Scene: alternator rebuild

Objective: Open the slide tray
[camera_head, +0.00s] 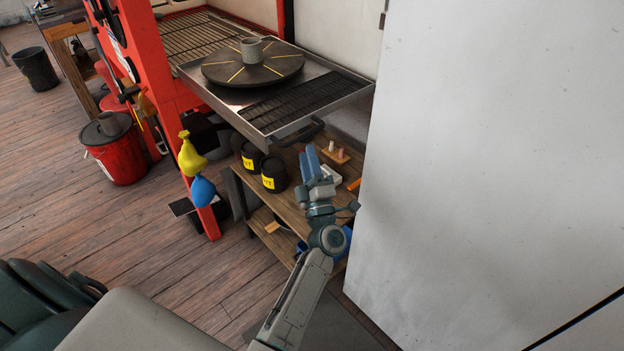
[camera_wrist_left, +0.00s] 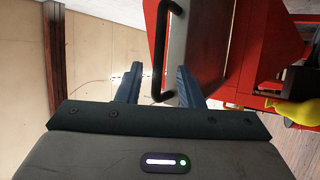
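The slide tray (camera_head: 283,131) is a shallow metal tray with a dark grate, jutting out from the red frame. A round dark disc (camera_head: 253,65) with yellow marks lies on it, with a grey cup-like part (camera_head: 251,49) on top. A black handle (camera_head: 298,133) is on its front edge. My left gripper (camera_head: 309,163) points up just below and in front of the handle. In the left wrist view, its blue fingers (camera_wrist_left: 157,85) are apart, and the black handle (camera_wrist_left: 158,60) shows in the gap between them. I see no grip on it. My right gripper is out of view.
A wooden shelf (camera_head: 283,208) below the tray carries black cans (camera_head: 273,174) with yellow labels and small items. A large white panel (camera_head: 490,150) stands close on the right. Yellow (camera_head: 190,156) and blue (camera_head: 203,191) objects hang by the red post. Open floor lies left.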

